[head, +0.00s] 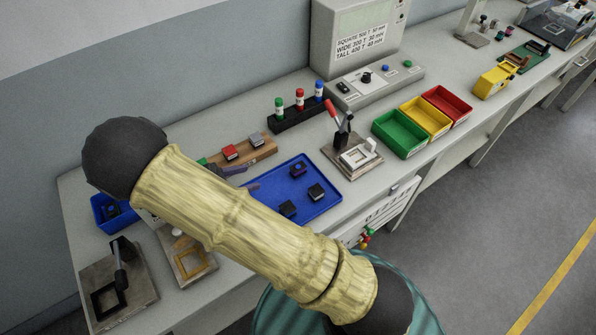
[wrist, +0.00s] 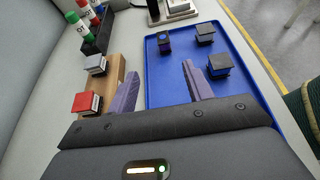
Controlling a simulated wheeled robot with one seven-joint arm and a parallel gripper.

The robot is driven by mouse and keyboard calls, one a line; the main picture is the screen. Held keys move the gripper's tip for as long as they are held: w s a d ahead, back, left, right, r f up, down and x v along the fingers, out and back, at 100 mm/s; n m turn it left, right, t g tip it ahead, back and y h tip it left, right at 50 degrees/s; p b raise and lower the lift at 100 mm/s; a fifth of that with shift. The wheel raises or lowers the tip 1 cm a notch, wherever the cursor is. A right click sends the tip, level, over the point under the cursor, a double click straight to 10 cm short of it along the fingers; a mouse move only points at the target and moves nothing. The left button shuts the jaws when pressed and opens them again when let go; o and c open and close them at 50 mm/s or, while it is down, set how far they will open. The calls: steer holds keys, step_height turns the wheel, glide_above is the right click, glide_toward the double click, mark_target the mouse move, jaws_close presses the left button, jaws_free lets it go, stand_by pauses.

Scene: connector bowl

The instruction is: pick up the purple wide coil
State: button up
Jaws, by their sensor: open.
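A small dark coil block with purple on its side (wrist: 164,43) stands at the back right of the blue tray (head: 325,206); it also shows in the head view (head: 298,168). Two other dark coil blocks stand on the tray, one (head: 316,191) to the right and one (head: 288,208) nearer the front; they also show in the wrist view (wrist: 205,33) (wrist: 219,65). My gripper (wrist: 160,69) is open and empty, its purple fingers above the tray's left end and the wooden block. The purple coil stands ahead of the fingers, apart from them. My arm hides part of the tray.
A wooden block (head: 260,151) with a red and a grey piece sits behind the tray. A black rack (head: 300,117) of coloured bottles stands beyond. A lever press (head: 350,150) stands right of the tray, then green, yellow and red bins (head: 400,134). A blue bin (head: 105,222) is at left.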

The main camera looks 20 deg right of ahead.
steer(key=shift+d, duration=0.1)
steer(key=p, duration=0.3)
glide_toward(295, 168)
steer(key=x, duration=0.5)
steer(key=shift+w+d+r, duration=0.1)
steer(key=shift+w+d, duration=0.05)
steer(key=shift+w, duration=0.15)
steer(key=x, duration=0.1)
steer(key=p+x, duration=0.1)
steer(key=x, duration=0.2)
steer(key=shift+s+d+p, duration=0.25)
steer(key=shift+s+p, duration=0.05)
steer(key=shift+p, duration=0.1)
steer(key=shift+w+d+f, duration=0.2)
steer(key=shift+d+f, duration=0.2)
steer(key=shift+c, duration=0.4)
steer(key=c, duration=1)
